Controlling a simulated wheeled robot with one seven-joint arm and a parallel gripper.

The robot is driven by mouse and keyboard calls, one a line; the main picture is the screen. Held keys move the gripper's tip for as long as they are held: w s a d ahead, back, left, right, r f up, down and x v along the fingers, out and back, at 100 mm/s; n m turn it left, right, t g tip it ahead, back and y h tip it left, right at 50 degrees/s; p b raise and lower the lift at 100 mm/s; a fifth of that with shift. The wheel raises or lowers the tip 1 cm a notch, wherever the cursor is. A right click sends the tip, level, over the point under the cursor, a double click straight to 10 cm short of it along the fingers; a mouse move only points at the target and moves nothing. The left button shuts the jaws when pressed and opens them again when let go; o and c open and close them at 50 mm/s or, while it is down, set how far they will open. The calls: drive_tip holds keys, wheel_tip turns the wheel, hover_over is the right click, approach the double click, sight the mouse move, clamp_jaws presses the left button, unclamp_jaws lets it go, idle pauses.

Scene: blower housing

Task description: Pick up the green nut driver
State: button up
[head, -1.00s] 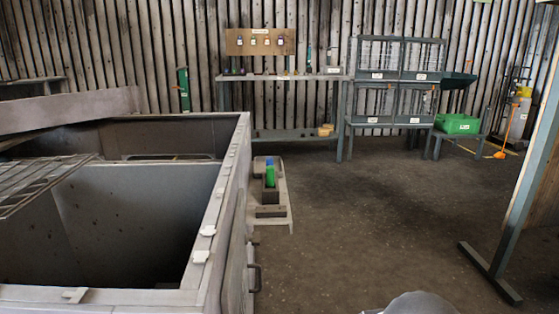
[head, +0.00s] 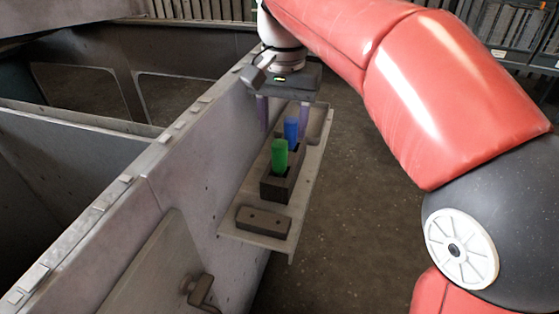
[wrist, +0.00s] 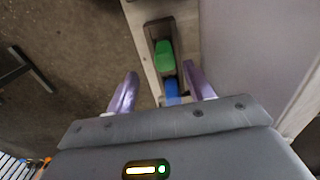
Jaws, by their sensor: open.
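The green nut driver (head: 280,158) stands upright in a dark holder block (head: 277,188) on a narrow shelf, with its green handle showing and its lower part hidden in the block. A blue-handled driver (head: 291,129) stands just behind it. My gripper (head: 284,118) is open above the far part of the shelf, pointing down, beyond the green handle in the head view. In the wrist view, the green handle (wrist: 164,55) lies ahead of my open fingers (wrist: 160,88), and the blue handle (wrist: 171,90) shows between them. My fingers appear to touch neither handle.
The shelf (head: 245,217) is fixed beside a large metal housing wall (head: 150,190). A low dark block (head: 263,222) lies at the shelf's near end. A door handle (head: 201,292) sticks out below. Open floor (head: 345,225) lies to the right.

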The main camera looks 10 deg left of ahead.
sight(280, 142)
drive_tip(key=shift+w+a+f, duration=0.15)
drive_tip(key=shift+a+f, duration=0.1)
drive_tip(key=shift+a, duration=0.15)
wheel_tip(280, 142, down, 7)
drive_tip(key=shift+f+b, duration=0.15)
drive_tip(key=shift+b, duration=0.95)
clamp_jaws()
